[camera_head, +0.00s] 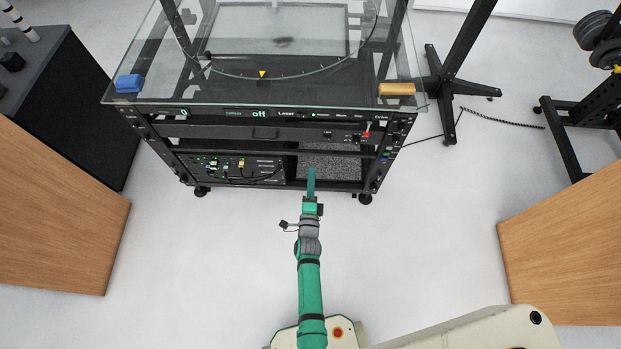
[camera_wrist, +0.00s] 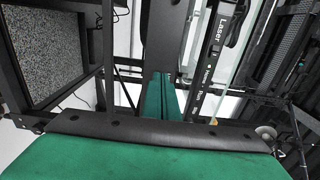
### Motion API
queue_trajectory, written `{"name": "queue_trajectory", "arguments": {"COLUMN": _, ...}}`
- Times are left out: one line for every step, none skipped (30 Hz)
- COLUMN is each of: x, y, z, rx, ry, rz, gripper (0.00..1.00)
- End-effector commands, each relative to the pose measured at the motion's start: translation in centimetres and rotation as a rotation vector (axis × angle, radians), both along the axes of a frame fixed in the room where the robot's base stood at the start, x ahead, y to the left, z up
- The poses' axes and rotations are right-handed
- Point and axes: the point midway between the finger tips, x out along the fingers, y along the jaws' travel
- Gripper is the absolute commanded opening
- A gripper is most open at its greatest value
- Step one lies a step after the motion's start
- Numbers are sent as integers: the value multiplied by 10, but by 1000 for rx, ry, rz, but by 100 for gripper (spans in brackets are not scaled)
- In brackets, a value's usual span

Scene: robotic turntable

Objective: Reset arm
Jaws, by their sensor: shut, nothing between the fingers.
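My gripper (camera_head: 311,182) is at the end of my green arm, stretched forward toward the lower front of the black rack, in the middle of the head view. Its green fingers are together with nothing between them; the closed fingers also show in the wrist view (camera_wrist: 162,98). The rack (camera_head: 250,133) has a glass top and a front panel with an "off" display and a "Laser" label. The "Laser" panel edge (camera_wrist: 212,60) shows right of the fingers in the wrist view. I cannot tell whether the fingertips touch the rack.
A blue block (camera_head: 129,83) and a tan block (camera_head: 397,89) lie at the glass top's front corners. Wooden panels stand at left (camera_head: 55,215) and right (camera_head: 565,245). A black stand (camera_head: 447,85) is right of the rack. Floor before the rack is clear.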

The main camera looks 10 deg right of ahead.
Motion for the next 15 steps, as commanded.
{"name": "queue_trajectory", "arguments": {"x": -4, "y": 2, "z": 0, "rx": 1, "ry": 0, "rz": -1, "gripper": 0}}
{"name": "queue_trajectory", "arguments": {"x": -5, "y": 3, "z": 0, "rx": 0, "ry": 0, "rz": -1, "gripper": 0}}
{"name": "queue_trajectory", "arguments": {"x": -6, "y": 4, "z": 0, "rx": 0, "ry": 0, "rz": -1, "gripper": 0}}
{"name": "queue_trajectory", "arguments": {"x": -6, "y": 4, "z": 0, "rx": 0, "ry": 0, "rz": -1, "gripper": 0}}
{"name": "queue_trajectory", "arguments": {"x": -7, "y": 4, "z": 0, "rx": 0, "ry": 0, "rz": -1, "gripper": 0}}
{"name": "queue_trajectory", "arguments": {"x": -7, "y": 5, "z": 0, "rx": 0, "ry": 0, "rz": -1, "gripper": 0}}
{"name": "queue_trajectory", "arguments": {"x": -7, "y": 5, "z": 0, "rx": 0, "ry": 0, "rz": -1, "gripper": 0}}
{"name": "queue_trajectory", "arguments": {"x": -7, "y": 5, "z": 0, "rx": 0, "ry": 0, "rz": 0, "gripper": 0}}
{"name": "queue_trajectory", "arguments": {"x": -7, "y": 5, "z": 0, "rx": 0, "ry": 0, "rz": 0, "gripper": 0}}
{"name": "queue_trajectory", "arguments": {"x": -7, "y": 5, "z": 0, "rx": 0, "ry": 0, "rz": 0, "gripper": 0}}
{"name": "queue_trajectory", "arguments": {"x": -7, "y": 5, "z": 0, "rx": 0, "ry": 0, "rz": 0, "gripper": 0}}
{"name": "queue_trajectory", "arguments": {"x": -7, "y": 5, "z": 0, "rx": 0, "ry": 0, "rz": 0, "gripper": 0}}
{"name": "queue_trajectory", "arguments": {"x": -7, "y": 5, "z": 0, "rx": 0, "ry": 0, "rz": 0, "gripper": 0}}
{"name": "queue_trajectory", "arguments": {"x": -7, "y": 5, "z": 0, "rx": 0, "ry": 0, "rz": 0, "gripper": 0}}
{"name": "queue_trajectory", "arguments": {"x": -7, "y": 5, "z": 0, "rx": 0, "ry": 0, "rz": 1, "gripper": 0}}
